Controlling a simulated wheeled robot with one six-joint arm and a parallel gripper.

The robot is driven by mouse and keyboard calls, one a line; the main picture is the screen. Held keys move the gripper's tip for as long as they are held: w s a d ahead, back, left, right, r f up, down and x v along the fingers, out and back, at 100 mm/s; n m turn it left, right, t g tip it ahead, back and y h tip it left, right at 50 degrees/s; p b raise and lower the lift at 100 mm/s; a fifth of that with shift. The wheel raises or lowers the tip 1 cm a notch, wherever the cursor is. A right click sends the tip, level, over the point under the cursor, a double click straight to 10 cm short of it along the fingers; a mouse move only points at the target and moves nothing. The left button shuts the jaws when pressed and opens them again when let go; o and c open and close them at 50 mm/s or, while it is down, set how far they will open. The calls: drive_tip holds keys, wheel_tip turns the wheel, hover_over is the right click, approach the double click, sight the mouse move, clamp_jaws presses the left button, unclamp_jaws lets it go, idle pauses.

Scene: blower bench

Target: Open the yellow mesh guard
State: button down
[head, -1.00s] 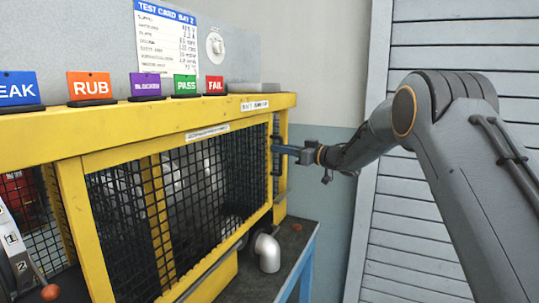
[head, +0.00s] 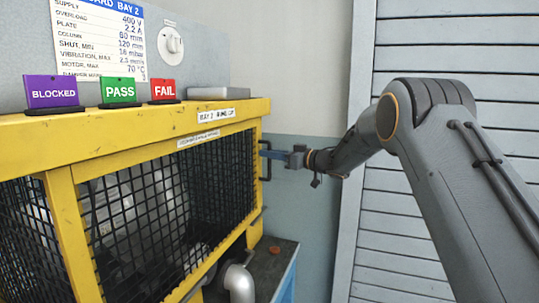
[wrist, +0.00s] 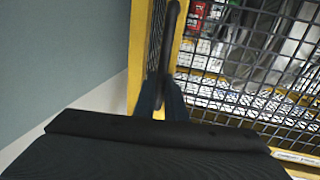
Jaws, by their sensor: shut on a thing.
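The mesh guard (head: 222,175) is a black mesh panel in a yellow frame on the front of the yellow bench housing. I see no clear gap at its edge in the head view. A dark upright bar handle (head: 268,170) stands at its right end. My gripper (head: 268,153) reaches it from the right and is shut on the handle. In the wrist view the handle (wrist: 171,35) runs up from between the dark fingertips (wrist: 163,90), beside the yellow frame and mesh.
Purple BLOCKED (head: 53,92), green PASS (head: 118,90) and red FAIL (head: 163,90) cards stand on the yellow top ledge. A silver pipe elbow (head: 240,280) sits below, near the dark shelf (head: 268,262). A slatted grey wall (head: 450,60) is at the right.

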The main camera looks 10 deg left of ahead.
drive_tip(key=shift+r, duration=0.1)
drive_tip(key=c, duration=2.1)
unclamp_jaws()
drive_tip(key=shift+s+a, duration=0.1)
drive_tip(key=b+v, duration=0.1)
drive_tip(key=v, duration=0.6)
drive_tip(key=shift+s+d+b, duration=0.15)
drive_tip(key=shift+d+b, duration=0.2)
drive_tip(key=shift+b, duration=0.05)
